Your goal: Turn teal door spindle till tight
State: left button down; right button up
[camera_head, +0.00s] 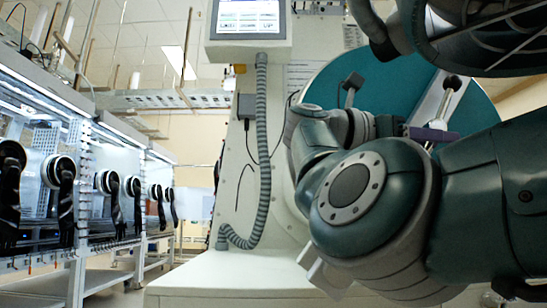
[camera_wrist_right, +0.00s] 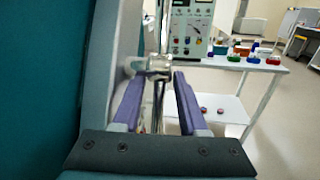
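The teal round door (camera_head: 400,82) stands behind my right arm, which hides much of it; its teal surface also fills the left of the right wrist view (camera_wrist_right: 35,75). A pale metal bar with a dark-knobbed handle (camera_head: 452,83) crosses the door's face. My right gripper (camera_head: 432,134) has purple fingers near the lower end of this bar. In the right wrist view the fingers (camera_wrist_right: 160,78) stand apart, with a shiny metal spindle part (camera_wrist_right: 156,65) at their tips, roughly in line with the gap. I cannot tell whether they touch it. My left gripper is out of view.
A control screen (camera_head: 250,18) and a grey corrugated hose (camera_head: 262,130) are on the machine's pale front. Gloveboxes with black gloves (camera_head: 66,200) line the left. The wrist view shows a white bench (camera_wrist_right: 245,65) with coloured containers beyond the door.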

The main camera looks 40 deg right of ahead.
jog(key=shift+a, duration=0.1)
jog(key=p+v, duration=0.2)
jog(key=v, duration=0.8)
dwell(0.7)
